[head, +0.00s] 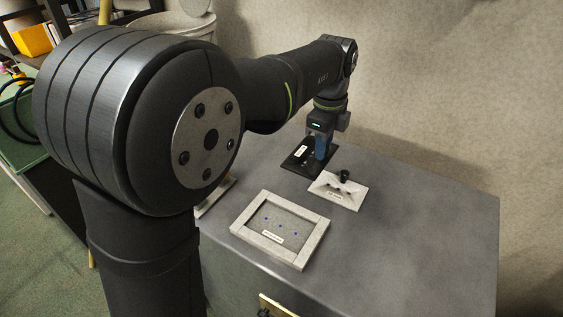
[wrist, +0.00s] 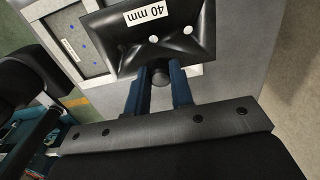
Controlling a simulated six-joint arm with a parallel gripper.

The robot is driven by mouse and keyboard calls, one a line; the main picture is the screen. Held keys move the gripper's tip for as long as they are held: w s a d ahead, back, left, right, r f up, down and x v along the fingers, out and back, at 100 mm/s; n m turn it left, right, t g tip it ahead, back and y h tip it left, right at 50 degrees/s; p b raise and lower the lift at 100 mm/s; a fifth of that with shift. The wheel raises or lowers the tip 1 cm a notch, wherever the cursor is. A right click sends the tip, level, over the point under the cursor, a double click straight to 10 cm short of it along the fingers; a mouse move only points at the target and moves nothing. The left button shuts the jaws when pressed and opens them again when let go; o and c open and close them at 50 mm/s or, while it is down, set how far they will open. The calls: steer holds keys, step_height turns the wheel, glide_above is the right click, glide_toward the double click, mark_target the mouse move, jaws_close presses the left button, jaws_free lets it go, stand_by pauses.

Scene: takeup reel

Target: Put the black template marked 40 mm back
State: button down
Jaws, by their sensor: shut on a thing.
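The black template (wrist: 185,40) shows its white "40 mm" label and two pale round spots in the wrist view. In the head view the black template (head: 294,166) is at the far side of the grey cabinet top, partly behind my gripper. My gripper (wrist: 160,74) is shut on the template's dark knob, one blue finger on each side. In the head view my gripper (head: 321,150) points down over the plate. I cannot tell whether the plate touches the top. A pale framed recess (head: 314,240) with blue dots and a label lies nearer; its floor shows no template.
A white template (head: 350,200) with a black knob lies close in front of the black one. The right part of the grey cabinet top (head: 430,215) is clear. A beige wall (head: 450,90) stands behind. A pale object (head: 216,196) lies at the left edge, partly hidden by my arm.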

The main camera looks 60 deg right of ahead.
steer(key=w+d+f, duration=0.1)
steer(key=w+f, duration=0.1)
steer(key=w, duration=0.1)
steer(key=w+d+f, duration=0.1)
steer(key=w+f, duration=0.1)
steer(key=w, duration=0.2)
steer(key=w+f, duration=0.2)
steer(key=w, duration=0.1)
steer(key=shift+w+d+f, duration=0.2)
steer(key=shift+d, duration=0.2)
steer(key=shift+f, duration=2.05)
steer(key=shift+f, duration=0.2)
steer(key=c, duration=1.3)
jaws_free()
steer(key=shift+o, duration=0.2)
steer(key=shift+r, duration=0.1)
step_height(320, 180, up, 12)
